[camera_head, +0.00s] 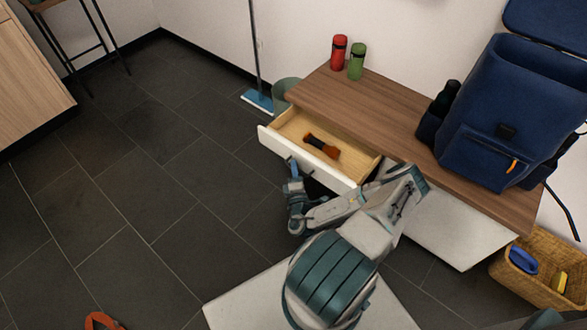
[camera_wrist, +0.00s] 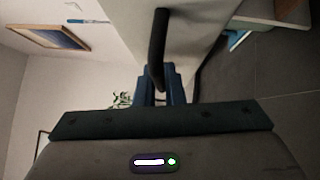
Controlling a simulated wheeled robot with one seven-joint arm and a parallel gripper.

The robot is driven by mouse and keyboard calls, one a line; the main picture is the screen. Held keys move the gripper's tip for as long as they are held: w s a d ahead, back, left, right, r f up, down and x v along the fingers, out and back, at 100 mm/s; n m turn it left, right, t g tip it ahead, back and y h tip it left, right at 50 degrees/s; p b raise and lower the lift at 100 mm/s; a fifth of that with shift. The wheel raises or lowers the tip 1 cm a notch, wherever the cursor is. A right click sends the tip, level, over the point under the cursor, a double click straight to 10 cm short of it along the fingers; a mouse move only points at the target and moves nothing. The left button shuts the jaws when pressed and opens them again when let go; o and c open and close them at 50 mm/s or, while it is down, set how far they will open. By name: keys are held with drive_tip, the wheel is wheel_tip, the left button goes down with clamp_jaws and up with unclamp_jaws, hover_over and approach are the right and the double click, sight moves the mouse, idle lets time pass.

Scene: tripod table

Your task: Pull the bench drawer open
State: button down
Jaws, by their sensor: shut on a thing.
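The bench drawer (camera_head: 271,141) stands well out from the bench (camera_head: 385,112), with its white front and pale wooden inside showing. A dark brush-like thing with orange ends (camera_head: 321,146) lies in it. My gripper (camera_head: 291,165) is at the outer face of the drawer front. In the wrist view my gripper's blue fingers (camera_wrist: 160,88) are shut on the dark bar handle (camera_wrist: 159,42) of the drawer. The handle is largely hidden by my gripper in the head view.
A red bottle (camera_head: 338,52) and a green bottle (camera_head: 356,62) stand at the bench's far end. A blue backpack (camera_head: 500,115) sits on its near end. A bin (camera_head: 284,93) and a mop (camera_head: 257,99) are behind the drawer. Dark floor at left is mostly clear.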

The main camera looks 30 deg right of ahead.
drive_tip(key=c, duration=1.5)
unclamp_jaws()
drive_tip(key=p+v, duration=0.1)
drive_tip(key=v, duration=1.2)
drive_tip(key=shift+s+a+p, duration=0.15)
drive_tip(key=shift+s+p, duration=0.2)
drive_tip(key=shift+p, duration=0.05)
